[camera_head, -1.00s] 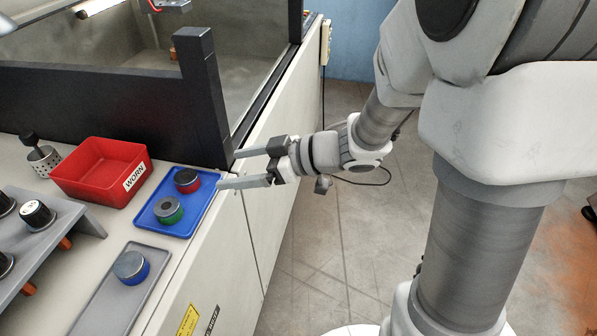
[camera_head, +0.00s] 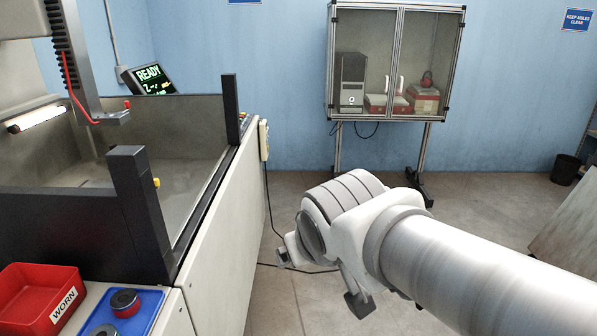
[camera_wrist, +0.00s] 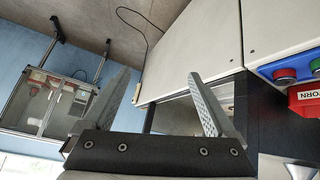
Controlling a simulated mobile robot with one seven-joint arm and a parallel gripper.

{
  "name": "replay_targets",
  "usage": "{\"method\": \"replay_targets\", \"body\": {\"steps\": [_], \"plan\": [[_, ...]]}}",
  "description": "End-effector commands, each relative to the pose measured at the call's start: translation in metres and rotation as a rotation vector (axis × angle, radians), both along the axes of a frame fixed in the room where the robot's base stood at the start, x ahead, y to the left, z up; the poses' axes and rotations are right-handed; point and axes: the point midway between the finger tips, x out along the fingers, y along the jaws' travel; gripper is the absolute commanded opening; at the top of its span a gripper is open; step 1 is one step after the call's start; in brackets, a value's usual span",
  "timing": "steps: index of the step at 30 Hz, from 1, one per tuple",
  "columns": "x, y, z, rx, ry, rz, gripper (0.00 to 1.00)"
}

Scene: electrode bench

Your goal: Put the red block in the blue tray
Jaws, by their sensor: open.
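The red block (camera_head: 124,305) is a short cylinder with a dark grey top. It stands inside the blue tray (camera_head: 152,303) at the lower left of the head view. Both also show at the right edge of the wrist view, the red block (camera_wrist: 285,75) on the tray (camera_wrist: 262,70). My gripper (camera_wrist: 158,76) is open and empty in the wrist view, its two fingers well apart. It is away from the tray, which lies off to the right there.
A red bin marked WORN (camera_head: 18,314) stands left of the tray. The green block (camera_wrist: 316,66) shares the tray. A dark post (camera_head: 140,215) rises at the tank corner behind the tray. A glass cabinet (camera_head: 395,60) stands at the back wall; the floor between is open.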

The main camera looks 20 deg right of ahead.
Motion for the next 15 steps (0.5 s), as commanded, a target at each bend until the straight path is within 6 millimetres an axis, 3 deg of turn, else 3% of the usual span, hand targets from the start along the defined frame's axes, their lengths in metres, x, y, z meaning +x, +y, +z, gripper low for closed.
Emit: {"method": "replay_targets", "body": {"steps": [3, 6, 10, 15], "plan": [[-0.039, 0.015, -0.005, 0.077, 0.096, -0.015, 0.91], [-0.06, 0.026, -0.009, 0.124, 0.154, -0.01, 0.91], [-0.072, 0.032, -0.011, 0.15, 0.188, -0.005, 0.91], [-0.073, 0.033, -0.011, 0.153, 0.192, -0.004, 0.91]]}}
